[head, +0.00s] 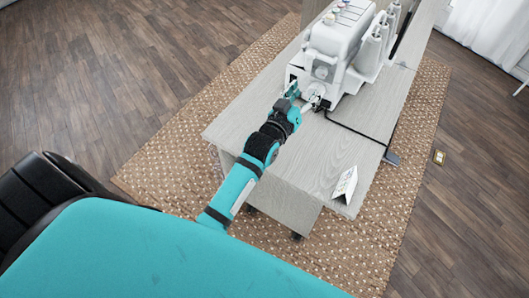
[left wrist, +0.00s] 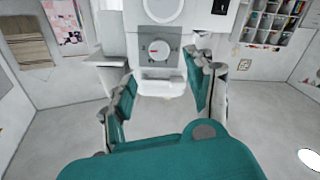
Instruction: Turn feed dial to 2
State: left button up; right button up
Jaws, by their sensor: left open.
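The feed dial (left wrist: 159,50) is a round white knob on a grey square plate, on the face of the white sewing machine (head: 341,35). In the left wrist view it is straight ahead, just beyond and between the fingertips of my left gripper (left wrist: 163,78). Its numbers are too small to read. My left gripper is open and empty, with one finger on each side below the dial; I cannot tell whether it touches the machine. In the head view the left gripper (head: 301,97) is at the machine's near end, and the dial cannot be made out there. My right gripper is not in view.
The machine stands on a light wooden cabinet top (head: 300,160). A small folded card (head: 345,184) stands near its front right corner. A dark cable (head: 352,130) runs across the top. White spool-like cones (head: 372,50) rise at the machine's right. The front of the top is mostly clear.

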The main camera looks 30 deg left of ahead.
pick_arm(q)
jog(key=s, duration=0.9)
jog(key=s+f+m+g, duration=0.1)
jog(key=s+f+g, duration=0.2)
jog(key=s, duration=0.1)
jog(key=s+f+m+g, duration=0.1)
jog(key=s+f+g, duration=0.2)
jog(key=s+f, duration=0.1)
jog(key=s+f+m+g, duration=0.1)
jog(key=s+f+g, duration=0.1)
jog(key=s+f, duration=0.2)
jog(key=shift+d+f+g+b, duration=0.2)
jog(key=shift+d+g+b, duration=0.15)
jog(key=shift+g, duration=0.05)
jog(key=shift+s+f+m+g, duration=0.3)
jog(key=shift+s+f, duration=0.1)
jog(key=shift+s, duration=0.15)
